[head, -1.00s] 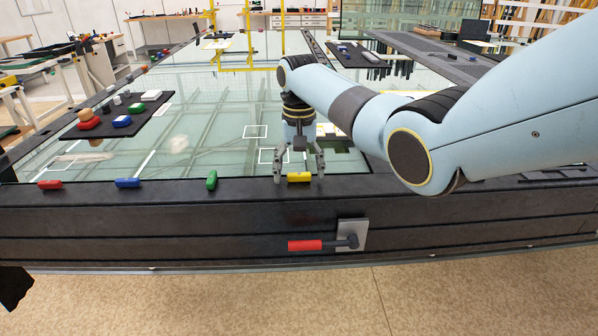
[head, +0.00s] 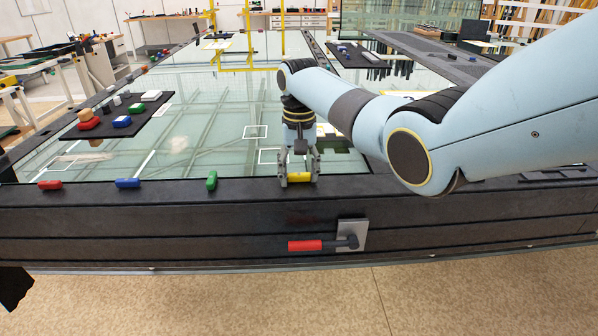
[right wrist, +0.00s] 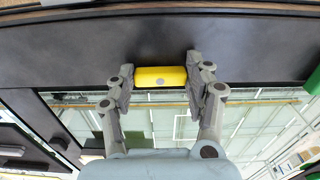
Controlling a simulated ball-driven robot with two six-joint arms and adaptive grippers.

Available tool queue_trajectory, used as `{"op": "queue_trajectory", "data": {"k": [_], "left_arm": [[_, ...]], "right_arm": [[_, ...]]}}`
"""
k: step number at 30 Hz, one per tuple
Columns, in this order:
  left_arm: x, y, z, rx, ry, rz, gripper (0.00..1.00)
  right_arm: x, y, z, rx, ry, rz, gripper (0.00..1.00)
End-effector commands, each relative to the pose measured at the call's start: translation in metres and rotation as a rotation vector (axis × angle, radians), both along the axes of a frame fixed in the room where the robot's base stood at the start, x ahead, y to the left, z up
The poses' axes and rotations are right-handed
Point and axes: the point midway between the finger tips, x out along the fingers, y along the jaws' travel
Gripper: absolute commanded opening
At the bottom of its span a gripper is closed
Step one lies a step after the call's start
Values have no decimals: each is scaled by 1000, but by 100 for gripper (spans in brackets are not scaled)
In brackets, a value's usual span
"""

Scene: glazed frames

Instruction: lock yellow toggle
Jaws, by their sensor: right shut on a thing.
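The yellow toggle (head: 299,177) sits on the dark front rail of the glazed frame and lies lengthwise along it. It also shows in the right wrist view (right wrist: 160,77). My right gripper (head: 299,182) is shut on the yellow toggle, with one finger pressed at each of its ends; in the right wrist view the fingers (right wrist: 160,80) bracket it left and right. My left gripper is not in view.
On the same rail are a red toggle (head: 50,184) and a blue toggle (head: 127,183), both lying along it, and a green toggle (head: 211,180) turned across it. A red-handled lever (head: 305,245) is on the frame's front face. A dark tray (head: 82,131) with coloured pieces lies on the glass.

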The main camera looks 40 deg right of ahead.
Motion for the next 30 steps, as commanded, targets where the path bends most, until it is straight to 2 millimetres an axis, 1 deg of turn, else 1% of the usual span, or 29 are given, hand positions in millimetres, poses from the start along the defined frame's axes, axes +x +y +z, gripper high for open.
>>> {"op": "queue_trajectory", "data": {"k": [5, 11, 18, 30], "left_arm": [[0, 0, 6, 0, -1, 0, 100], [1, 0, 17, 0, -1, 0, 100], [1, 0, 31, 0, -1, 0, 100], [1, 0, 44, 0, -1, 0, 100]], "right_arm": [[0, 0, 2, 0, 0, 56, 20], [0, -1, 3, 0, 0, 187, 20], [0, -2, 3, 0, 0, 409, 20], [0, -4, 2, 1, -1, 789, 20]]}}
